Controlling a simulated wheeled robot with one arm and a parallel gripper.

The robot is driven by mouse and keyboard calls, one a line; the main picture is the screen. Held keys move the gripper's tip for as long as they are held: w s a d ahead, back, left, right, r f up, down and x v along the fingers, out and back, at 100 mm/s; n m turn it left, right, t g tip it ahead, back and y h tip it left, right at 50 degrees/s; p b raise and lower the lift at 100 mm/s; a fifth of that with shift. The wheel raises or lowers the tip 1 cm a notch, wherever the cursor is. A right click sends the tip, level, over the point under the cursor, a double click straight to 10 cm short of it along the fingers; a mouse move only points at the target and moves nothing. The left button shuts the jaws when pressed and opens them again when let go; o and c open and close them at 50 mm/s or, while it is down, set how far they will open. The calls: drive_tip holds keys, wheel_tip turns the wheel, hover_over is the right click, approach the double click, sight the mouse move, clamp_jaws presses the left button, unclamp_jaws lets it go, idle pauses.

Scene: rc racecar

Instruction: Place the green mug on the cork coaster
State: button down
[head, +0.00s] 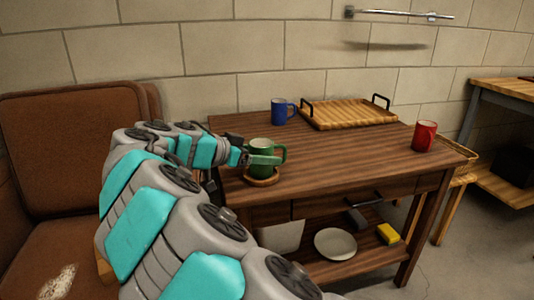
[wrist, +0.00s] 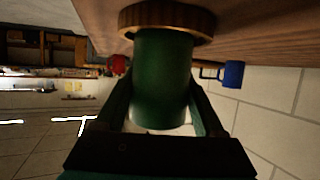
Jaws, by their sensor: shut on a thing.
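The green mug (head: 262,146) is upright over the round cork coaster (head: 262,181) near the left front corner of the wooden table. My gripper (head: 264,160) is shut on the mug, with a finger along its side. In the wrist view, which is upside down, my gripper (wrist: 160,88) has a finger on each side of the mug (wrist: 162,70). The mug's base meets the coaster (wrist: 165,18) in that picture. I cannot tell whether it rests on it or hovers slightly above. My fingers hide part of the mug.
A blue mug (head: 281,111) and a wooden tray (head: 350,114) stand toward the table's back. A red mug (head: 424,135) is at the right. The middle of the tabletop (head: 345,154) is clear. A plate (head: 335,243) and a yellow block (head: 388,233) lie on the lower shelf.

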unclamp_jaws()
idle(0.3)
drive_tip(key=shift+r, duration=0.15)
drive_tip(key=v, duration=1.2)
